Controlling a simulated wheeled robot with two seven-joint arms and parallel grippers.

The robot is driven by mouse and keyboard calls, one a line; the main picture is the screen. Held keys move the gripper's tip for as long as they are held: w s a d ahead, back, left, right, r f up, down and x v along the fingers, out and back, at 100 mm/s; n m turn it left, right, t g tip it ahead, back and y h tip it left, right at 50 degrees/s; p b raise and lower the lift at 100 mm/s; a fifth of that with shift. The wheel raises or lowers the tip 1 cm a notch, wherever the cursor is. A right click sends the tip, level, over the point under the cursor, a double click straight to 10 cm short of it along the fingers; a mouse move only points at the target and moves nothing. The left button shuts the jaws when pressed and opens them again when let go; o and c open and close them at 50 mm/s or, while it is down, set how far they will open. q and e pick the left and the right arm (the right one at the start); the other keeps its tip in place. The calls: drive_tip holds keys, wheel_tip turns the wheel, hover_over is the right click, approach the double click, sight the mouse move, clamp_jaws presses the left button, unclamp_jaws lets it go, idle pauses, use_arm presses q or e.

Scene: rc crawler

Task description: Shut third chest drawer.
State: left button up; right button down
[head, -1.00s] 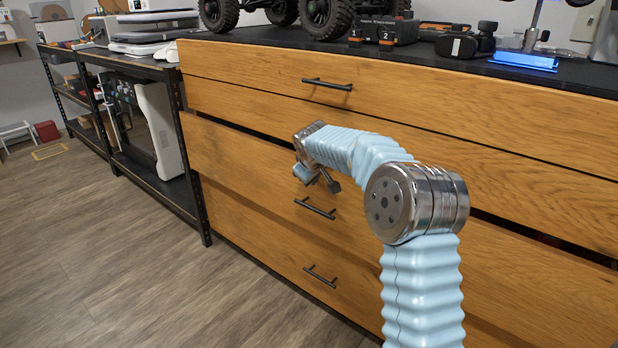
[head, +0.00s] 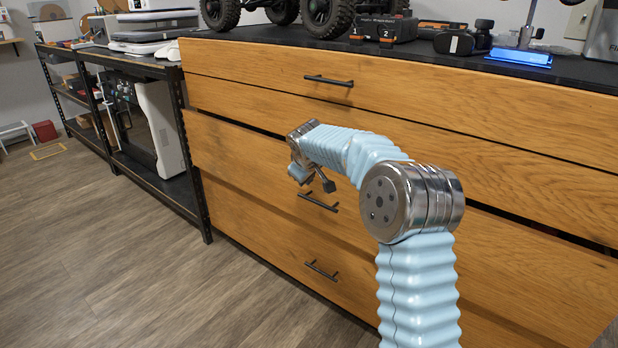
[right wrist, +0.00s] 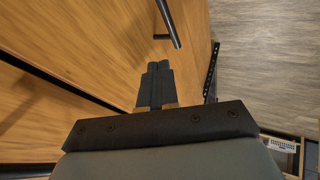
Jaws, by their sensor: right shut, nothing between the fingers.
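The wooden chest's third drawer (head: 245,160) stands out a little, with a dark gap along its top edge. Its black handle (head: 318,201) is just below my right gripper (head: 312,182). My right gripper is in front of this drawer's face. In the right wrist view its dark fingers (right wrist: 155,86) are together and empty, and a black handle bar (right wrist: 168,22) shows beyond their tips, apart from them. I cannot tell whether the fingertips touch the wood. My arm hides part of the chest. My left gripper is not in view.
The top drawer (head: 400,100) and the bottom drawer (head: 260,235) look shut. A black metal shelf (head: 150,175) stands left of the chest. A crawler with big tyres (head: 328,12) and a battery charger (head: 383,28) sit on the chest top.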

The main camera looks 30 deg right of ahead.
drive_tip(key=v, duration=0.9)
drive_tip(key=n+h+b, duration=1.3)
drive_tip(key=n+b, duration=0.1)
drive_tip(key=n, duration=0.5)
approach(351, 188)
drive_tip(key=b+x, duration=0.1)
drive_tip(key=x, duration=0.5)
drive_tip(key=shift+d, duration=0.4)
